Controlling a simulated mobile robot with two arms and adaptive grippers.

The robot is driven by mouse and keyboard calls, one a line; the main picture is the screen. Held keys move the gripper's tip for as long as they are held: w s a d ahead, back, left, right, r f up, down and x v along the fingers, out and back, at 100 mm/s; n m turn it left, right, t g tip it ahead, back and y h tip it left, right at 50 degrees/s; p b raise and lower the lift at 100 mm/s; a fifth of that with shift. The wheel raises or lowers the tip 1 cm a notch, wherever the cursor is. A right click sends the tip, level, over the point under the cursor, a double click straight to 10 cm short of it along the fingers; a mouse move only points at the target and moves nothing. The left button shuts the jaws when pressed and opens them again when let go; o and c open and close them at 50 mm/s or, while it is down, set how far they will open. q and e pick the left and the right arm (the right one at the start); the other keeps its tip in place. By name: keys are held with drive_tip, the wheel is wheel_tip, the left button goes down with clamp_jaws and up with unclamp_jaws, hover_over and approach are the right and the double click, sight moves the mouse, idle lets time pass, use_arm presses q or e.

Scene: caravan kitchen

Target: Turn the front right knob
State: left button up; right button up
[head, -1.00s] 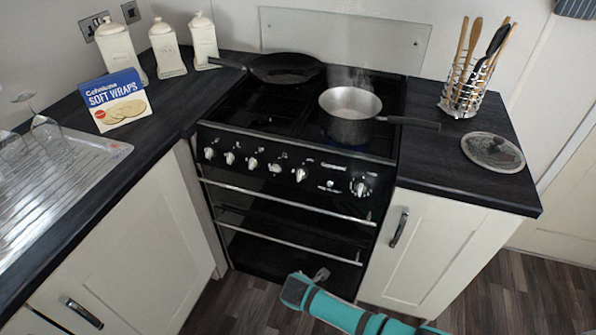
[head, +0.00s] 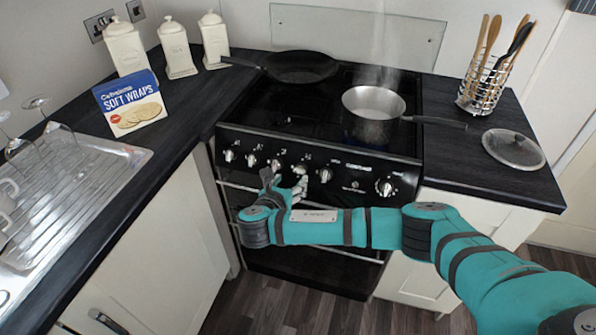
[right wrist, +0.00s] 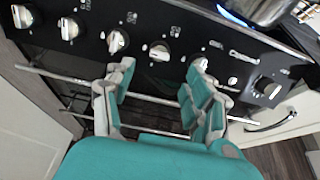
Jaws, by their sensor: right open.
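The black stove (head: 265,130) has a row of silver knobs on its front panel. A larger knob (head: 384,187) sits alone at the right end; it also shows in the right wrist view (right wrist: 268,88). The labels are too small to tell which knob is the front right one. My right gripper (head: 284,181) is open and empty in front of the panel, just below the middle knobs. In the right wrist view its spread fingers (right wrist: 160,76) have one knob (right wrist: 160,52) between them, just beyond the tips. My left gripper is out of view.
A steaming pot (head: 373,115) stands on the right of the hob, its handle pointing right. A frying pan (head: 300,67) is at the back left. An oven rail (right wrist: 55,72) runs below the knobs. Utensils (head: 484,85) and a lid (head: 513,150) are on the right counter.

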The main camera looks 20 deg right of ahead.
sight(299, 171)
drive_tip(key=x, duration=0.8)
drive_tip(key=shift+w+d+f, duration=0.1)
drive_tip(key=shift+w+d, duration=0.1)
drive_tip(key=shift+w, duration=0.05)
clamp_jaws()
